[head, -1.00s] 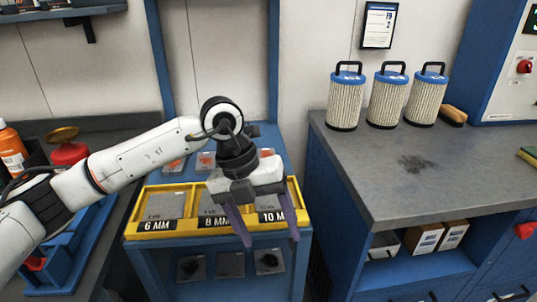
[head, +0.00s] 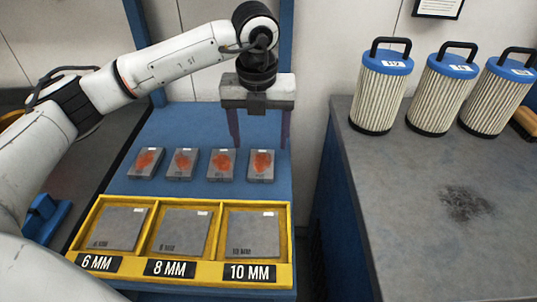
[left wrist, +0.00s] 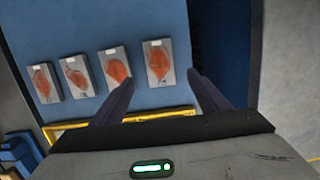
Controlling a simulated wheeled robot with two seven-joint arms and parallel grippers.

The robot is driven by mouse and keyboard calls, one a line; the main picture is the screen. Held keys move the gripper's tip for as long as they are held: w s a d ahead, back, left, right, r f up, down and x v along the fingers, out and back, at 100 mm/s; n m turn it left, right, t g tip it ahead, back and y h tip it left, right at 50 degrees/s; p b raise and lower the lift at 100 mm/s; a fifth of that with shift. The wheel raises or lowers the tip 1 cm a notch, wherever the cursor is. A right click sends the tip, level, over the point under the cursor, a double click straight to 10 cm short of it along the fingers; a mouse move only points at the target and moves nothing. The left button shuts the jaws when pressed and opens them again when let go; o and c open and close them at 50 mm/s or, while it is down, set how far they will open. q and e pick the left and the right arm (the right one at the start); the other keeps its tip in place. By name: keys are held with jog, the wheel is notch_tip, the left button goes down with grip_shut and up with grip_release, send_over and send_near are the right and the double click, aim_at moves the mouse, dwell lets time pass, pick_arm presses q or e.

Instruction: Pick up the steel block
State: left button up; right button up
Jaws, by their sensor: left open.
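Several grey steel blocks with orange-red patches stand in a row on a blue surface behind the yellow tray; I cannot tell which one the task means. The rightmost block (head: 261,166) lies nearest my left gripper (head: 260,143). The gripper points down, open and empty, with its purple-grey fingers apart above and slightly behind that block. In the left wrist view, the same block (left wrist: 158,62) shows beyond and between the open fingertips (left wrist: 162,82), not touching them. The other blocks (head: 223,164) are to its left. My right gripper is not in view.
The yellow tray (head: 186,276) in front holds grey plates in compartments marked 6 MM, 8 MM and 10 MM. A grey bench (head: 410,190) at the right bears several blue-topped filters (head: 381,90). Blue frame posts (head: 285,60) rise behind the gripper.

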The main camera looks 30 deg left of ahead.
aim_at(262, 163)
pick_arm(q)
notch_tip(262, 163, down, 2)
jog(key=shift+s+a+f, duration=0.1)
jog(key=shift+f, duration=0.35)
jog(key=f, duration=0.1)
jog(key=w+f+p, duration=0.1)
jog(key=f, duration=0.2)
jog(key=shift+w+a+f, duration=0.1)
jog(key=shift+w+a, duration=0.1)
jog(key=shift+a, duration=0.05)
jog(key=shift+w+f+p, duration=0.1)
jog(key=shift+f+p, duration=0.2)
jog(key=shift+f, duration=0.15)
grip_shut()
jog(key=shift+w+r, duration=0.1)
jog(key=shift+r, duration=0.1)
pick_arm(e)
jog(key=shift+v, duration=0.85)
